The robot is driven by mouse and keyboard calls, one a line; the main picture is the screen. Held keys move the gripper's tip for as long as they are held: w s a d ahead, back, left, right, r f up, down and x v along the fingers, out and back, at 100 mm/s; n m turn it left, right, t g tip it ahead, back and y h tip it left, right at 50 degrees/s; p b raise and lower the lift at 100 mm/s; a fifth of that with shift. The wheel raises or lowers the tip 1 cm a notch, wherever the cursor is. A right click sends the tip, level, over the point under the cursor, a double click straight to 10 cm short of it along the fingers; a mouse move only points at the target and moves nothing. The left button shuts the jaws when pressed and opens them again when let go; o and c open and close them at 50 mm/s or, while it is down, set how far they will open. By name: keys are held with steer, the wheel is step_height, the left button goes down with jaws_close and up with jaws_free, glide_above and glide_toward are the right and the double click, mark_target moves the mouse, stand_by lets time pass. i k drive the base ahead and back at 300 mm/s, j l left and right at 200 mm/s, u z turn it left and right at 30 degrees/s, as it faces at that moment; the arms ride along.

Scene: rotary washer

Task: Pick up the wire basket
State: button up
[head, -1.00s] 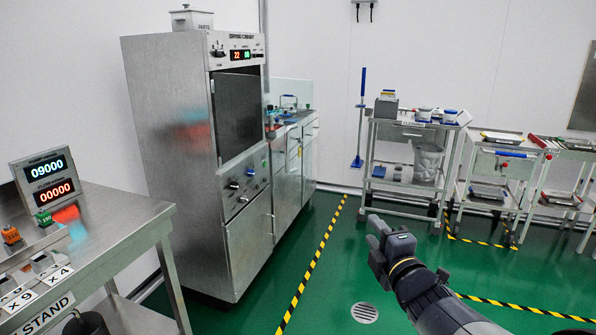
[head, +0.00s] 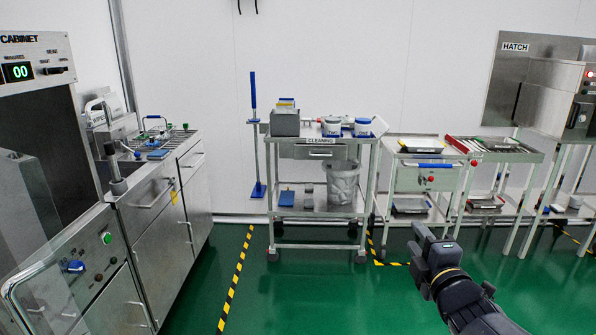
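A wire grid with an arched, blue-gripped handle (head: 156,122) is on the steel sink counter at the left. It may be the wire basket, but it is too small to tell the basket from a rack under it. My gripper (head: 428,248) is at the lower right, over the green floor, far to the right of the counter and apart from everything. No object shows in it. Its fingers are seen from behind, so their opening is unclear.
The steel counter (head: 160,210) stands beside the drying cabinet (head: 30,180) at the left. A cleaning cart (head: 320,150) stands by the back wall. Further carts and a hatch (head: 515,75) are at the right. The green floor (head: 300,295) ahead is clear, with striped tape lines.

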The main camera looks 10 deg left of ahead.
mark_target(150, 117)
steer(key=i+u, duration=0.2)
steer(key=i, duration=0.35)
steer(key=i+l+u, duration=0.2)
steer(key=i, duration=0.35)
steer(key=i+l+u, duration=0.15)
steer(key=i, duration=0.45)
steer(key=i+j+u, duration=0.2)
steer(key=i+u, duration=0.15)
steer(key=i, duration=0.3)
steer(key=i+u, duration=0.35)
steer(key=i, duration=0.3)
steer(key=i+l+u, duration=0.1)
steer(key=i+u, duration=0.25)
steer(key=i, duration=0.3)
steer(key=i+u, duration=0.15)
steer(key=i, duration=0.35)
steer(key=i+l+u, duration=0.2)
steer(key=i, duration=0.25)
steer(key=i+j, duration=0.05)
steer(key=j, duration=0.05)
